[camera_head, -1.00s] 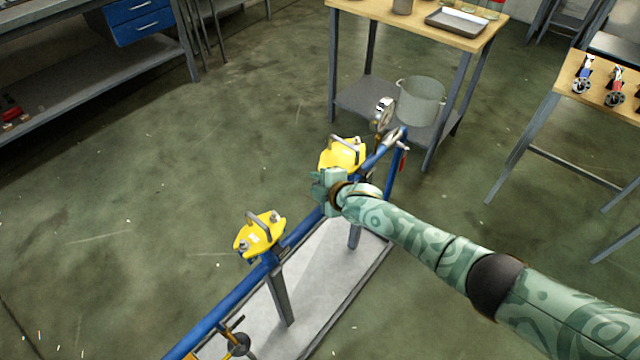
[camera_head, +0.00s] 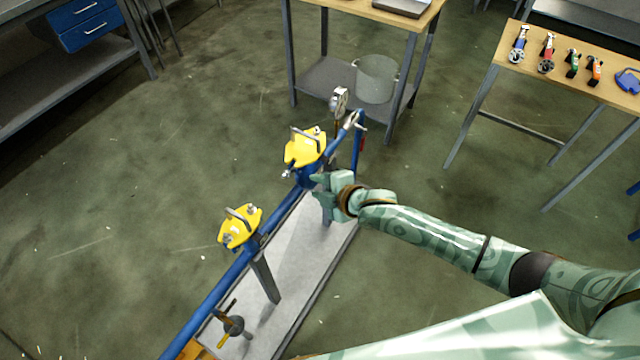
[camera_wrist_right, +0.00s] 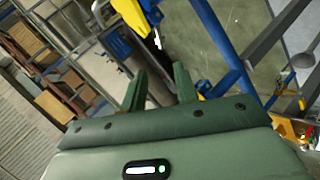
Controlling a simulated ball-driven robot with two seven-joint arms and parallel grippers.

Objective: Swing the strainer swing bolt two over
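Two strainers with yellow lids sit on a blue pipe: the far strainer (camera_head: 305,147) and the near strainer (camera_head: 240,228). Each lid has a grey handle and silver bolt ends at its edge, such as the far lid's bolts (camera_head: 317,130) and (camera_head: 287,172). I cannot tell which is swing bolt two. My right gripper (camera_head: 318,186) is just right of the far strainer, below its lid. In the right wrist view its two fingers (camera_wrist_right: 158,88) are apart with nothing between them. Blue pipework (camera_wrist_right: 222,45) shows beyond them. My left gripper is out of view.
A pressure gauge (camera_head: 339,101) stands at the pipe's far end. A wooden table with a grey bucket (camera_head: 376,79) on its lower shelf is behind. A bench at right holds several tools (camera_head: 547,52). The floor to the left is clear.

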